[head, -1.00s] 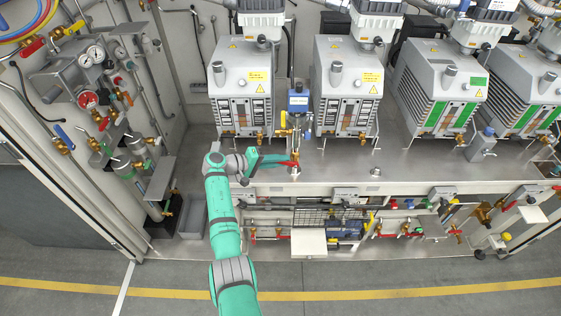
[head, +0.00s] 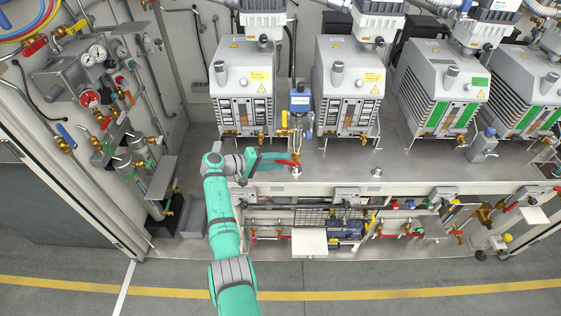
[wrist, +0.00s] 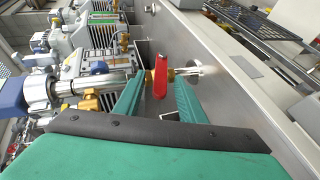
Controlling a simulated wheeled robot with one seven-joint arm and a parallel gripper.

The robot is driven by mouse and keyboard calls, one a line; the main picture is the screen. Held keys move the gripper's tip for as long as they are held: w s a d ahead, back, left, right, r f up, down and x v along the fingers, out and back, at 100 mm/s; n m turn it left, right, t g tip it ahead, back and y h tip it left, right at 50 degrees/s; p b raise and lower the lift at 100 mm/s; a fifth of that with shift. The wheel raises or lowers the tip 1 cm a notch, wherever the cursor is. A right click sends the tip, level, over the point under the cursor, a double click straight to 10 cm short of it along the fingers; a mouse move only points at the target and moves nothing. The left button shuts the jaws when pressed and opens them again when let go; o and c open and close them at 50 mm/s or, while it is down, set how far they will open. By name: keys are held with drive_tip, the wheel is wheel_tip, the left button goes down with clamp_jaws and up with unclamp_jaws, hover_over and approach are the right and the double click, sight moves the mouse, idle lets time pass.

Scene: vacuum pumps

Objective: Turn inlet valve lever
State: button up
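The inlet valve has a red lever (wrist: 160,77) on a brass body, in line with a metal pipe in the wrist view. In the head view the red lever (head: 290,164) is at the front edge of the pump bench, below a blue-topped fitting. My gripper (wrist: 160,82) is open, with one green finger on each side of the lever. Small gaps show between the lever and both fingers, so it does not look gripped. In the head view my gripper (head: 282,161) reaches the lever from the left. The fingertips partly cover the valve there.
Several grey vacuum pumps (head: 243,88) stand behind on the steel bench (head: 340,165). A blue-topped fitting (head: 299,101) rises just behind the lever. A steel panel (wrist: 215,60) runs close beside the right finger. Valves and gauges (head: 92,58) line the left wall.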

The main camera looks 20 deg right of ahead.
sight(278, 161)
drive_tip(key=shift+a+r, duration=0.2)
drive_tip(key=shift+a, duration=0.25)
drive_tip(key=shift+a, duration=0.1)
drive_tip(key=shift+v, duration=1)
drive_tip(key=shift+s+a+r, duration=0.1)
drive_tip(key=shift+a+r, duration=0.1)
drive_tip(key=shift+a, duration=0.3)
drive_tip(key=v, duration=0.2)
drive_tip(key=shift+s+a+r, duration=0.1)
drive_tip(key=shift+a, duration=0.3)
